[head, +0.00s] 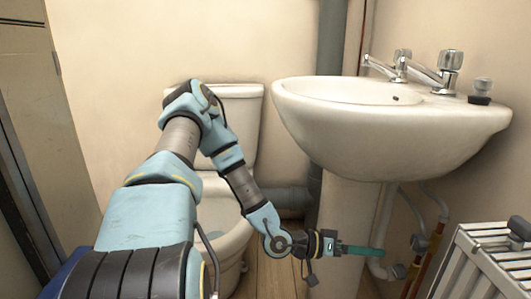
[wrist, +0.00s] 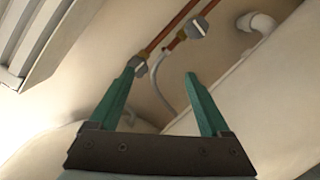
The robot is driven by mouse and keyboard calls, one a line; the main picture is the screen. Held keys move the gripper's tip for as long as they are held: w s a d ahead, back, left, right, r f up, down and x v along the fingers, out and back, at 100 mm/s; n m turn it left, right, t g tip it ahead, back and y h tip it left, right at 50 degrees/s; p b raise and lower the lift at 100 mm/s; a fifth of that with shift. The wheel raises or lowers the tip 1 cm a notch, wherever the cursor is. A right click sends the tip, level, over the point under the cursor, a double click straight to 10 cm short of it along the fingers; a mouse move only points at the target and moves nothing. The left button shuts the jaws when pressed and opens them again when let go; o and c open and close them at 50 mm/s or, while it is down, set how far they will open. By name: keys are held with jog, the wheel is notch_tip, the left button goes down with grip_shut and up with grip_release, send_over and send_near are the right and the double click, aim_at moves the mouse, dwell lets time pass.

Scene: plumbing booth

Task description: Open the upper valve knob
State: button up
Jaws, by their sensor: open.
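The upper valve knob (head: 418,243) is a small grey knob on a copper pipe under the sink, low on the right in the head view. I take it to be the lower-left grey knob (wrist: 139,66) in the wrist view, where the picture looks turned over. A second grey knob (head: 399,271) sits below and left of it and also shows in the wrist view (wrist: 197,27). My gripper (head: 381,252) points right towards the knobs, short of them. Its green fingers (wrist: 160,76) are apart with nothing between them; the upper knob appears beyond the left fingertip.
The white sink (head: 390,140) overhangs the knobs, with its pedestal (head: 340,215) close by my gripper. A white radiator (head: 485,262) stands at the right. A white drain pipe (wrist: 258,21) is near the second knob. The toilet (head: 225,210) is behind my arm.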

jog(key=w+a+f+n+t+y, duration=0.1)
jog(key=w+a+f+y, duration=0.1)
jog(key=w+a+y, duration=0.35)
jog(key=w+a+f+t+y, duration=0.1)
jog(key=w+a+t+y, duration=0.15)
jog(key=a, duration=0.55)
jog(key=a+r+n+y, duration=0.2)
jog(key=a+r+y, duration=0.25)
jog(key=a, duration=0.45)
jog(key=a+r+n+y, duration=0.3)
jog(key=a+r, duration=0.2)
jog(key=a, duration=0.3)
jog(key=s+a+r+n+g, duration=0.1)
jog(key=s+a+r+n, duration=0.3)
jog(key=s+r, duration=0.25)
notch_tip(320, 180, up, 36)
jog(key=p, duration=3.6)
jog(key=shift+w+m, duration=0.25)
jog(key=shift+m, duration=0.05)
jog(key=shift+f, duration=0.1)
